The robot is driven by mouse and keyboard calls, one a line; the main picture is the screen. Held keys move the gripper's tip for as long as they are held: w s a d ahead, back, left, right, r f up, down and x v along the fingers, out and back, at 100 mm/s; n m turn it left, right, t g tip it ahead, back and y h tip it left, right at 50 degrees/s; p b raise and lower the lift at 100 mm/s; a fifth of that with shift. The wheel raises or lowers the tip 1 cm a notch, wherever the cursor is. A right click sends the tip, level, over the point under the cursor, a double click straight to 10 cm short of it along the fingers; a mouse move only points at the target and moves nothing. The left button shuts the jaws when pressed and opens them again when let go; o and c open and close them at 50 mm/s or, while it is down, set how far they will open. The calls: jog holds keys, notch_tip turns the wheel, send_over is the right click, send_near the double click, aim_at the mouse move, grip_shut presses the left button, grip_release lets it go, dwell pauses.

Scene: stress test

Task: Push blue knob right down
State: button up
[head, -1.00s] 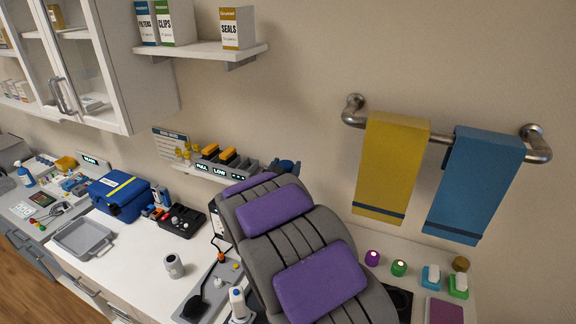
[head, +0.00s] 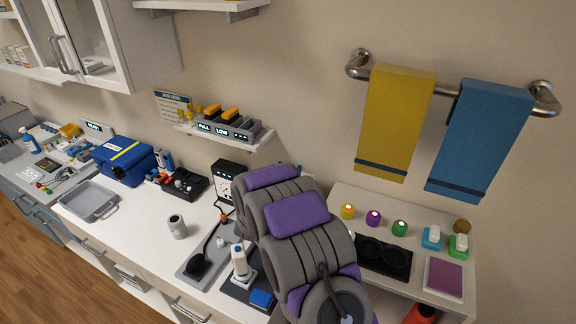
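No blue knob can be made out for certain. A row of round knobs stands on the white counter at the right: a yellow one (head: 348,211), a purple one (head: 373,218) and a green one (head: 399,228), each with a pale top. My grey and purple arm covers the counter just left of the yellow knob, so anything there is hidden. My gripper does not show; only the arm's thick links are visible, in the lower middle.
A black tray (head: 383,258) with round recesses lies before the knobs. Blue and green holders with white tops (head: 432,238) and a purple pad (head: 443,278) are to the right. Yellow (head: 393,120) and blue towels (head: 480,140) hang above. A blue block (head: 262,298) lies left of my arm.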

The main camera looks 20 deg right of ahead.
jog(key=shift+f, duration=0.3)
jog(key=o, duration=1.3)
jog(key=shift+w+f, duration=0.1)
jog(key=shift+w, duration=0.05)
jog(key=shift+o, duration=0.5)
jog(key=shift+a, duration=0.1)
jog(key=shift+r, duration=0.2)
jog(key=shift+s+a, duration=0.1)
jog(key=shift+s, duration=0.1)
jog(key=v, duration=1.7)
